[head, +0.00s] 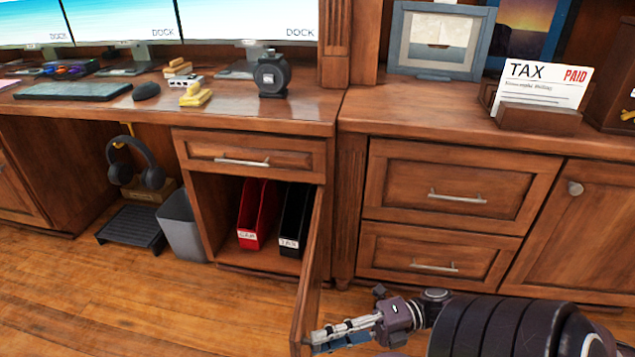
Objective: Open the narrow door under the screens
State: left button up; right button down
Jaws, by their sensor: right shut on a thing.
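The narrow door (308,275) under the screens (250,18) stands wide open. It is swung out toward me on its right side and shows almost edge-on. Behind it the cabinet (212,200) is open, with a red file holder (250,215) and a black file holder (290,220) inside. My right gripper (322,337) is at the lower outer edge of the door, shut on the door. The exact spot it grips and any door handle are hard to make out. My left gripper is out of view.
A closed drawer (250,158) sits above the open cabinet. A grey bin (182,225) and headphones (137,165) are in the knee space to the left. Closed drawers (455,190) stand to the right. The wooden floor (150,300) before the cabinet is clear.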

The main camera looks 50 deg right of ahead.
jog(key=shift+d, duration=0.1)
dwell(0.3)
jog(key=c, duration=1.6)
grip_release()
jog(key=v, duration=1.2)
